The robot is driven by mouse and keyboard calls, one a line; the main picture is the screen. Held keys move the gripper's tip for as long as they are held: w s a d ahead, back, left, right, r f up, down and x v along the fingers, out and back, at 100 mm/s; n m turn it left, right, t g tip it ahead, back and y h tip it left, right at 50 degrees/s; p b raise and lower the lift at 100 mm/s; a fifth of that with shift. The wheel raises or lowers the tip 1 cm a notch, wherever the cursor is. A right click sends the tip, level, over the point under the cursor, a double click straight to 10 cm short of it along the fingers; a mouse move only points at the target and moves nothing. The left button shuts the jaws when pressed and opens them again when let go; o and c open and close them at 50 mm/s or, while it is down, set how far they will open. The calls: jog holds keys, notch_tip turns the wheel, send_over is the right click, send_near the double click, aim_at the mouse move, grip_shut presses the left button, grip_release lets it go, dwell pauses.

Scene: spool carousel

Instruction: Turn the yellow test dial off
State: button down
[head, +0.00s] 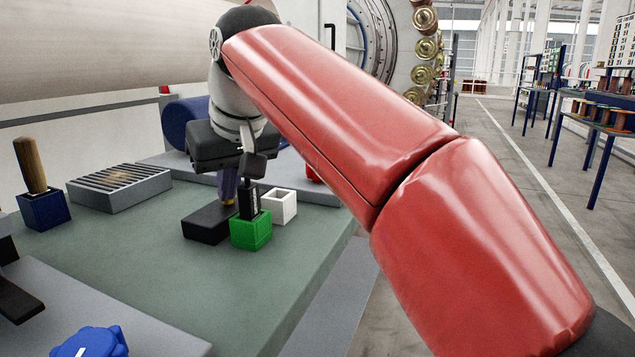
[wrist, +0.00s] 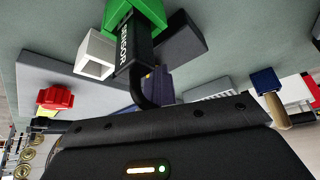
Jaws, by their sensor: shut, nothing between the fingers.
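The yellow test dial (head: 230,203) shows only as a small yellow patch above a dark box (head: 205,227) on the green-grey bench top. In the wrist view a sliver of yellow (wrist: 147,75) shows beside my fingers. My gripper (head: 228,193) points down over the box, with its dark blue-purple fingers shut and empty. The fingertips are at or just above the dial; I cannot tell whether they touch. They also show in the wrist view (wrist: 157,85). The fingers hide most of the dial, so its setting cannot be read.
Close right stand a green holder (head: 251,232) with a black sensor (wrist: 133,50) and an open white box (head: 280,207). A red knob (wrist: 55,98) lies beyond. A grey vented box (head: 120,187), a blue holder (head: 43,210) and a blue dial (head: 90,343) are leftward. The bench's front middle is clear.

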jog(key=shift+w+d+p, duration=0.3)
jog(key=shift+d+p, duration=0.2)
jog(key=shift+p, duration=0.2)
jog(key=shift+d, duration=0.1)
jog(key=shift+w+d, duration=0.2)
jog(key=shift+w, duration=0.15)
jog(key=shift+s+d, duration=0.2)
jog(key=shift+d, duration=0.1)
notch_tip(320, 180, up, 6)
dwell(0.4)
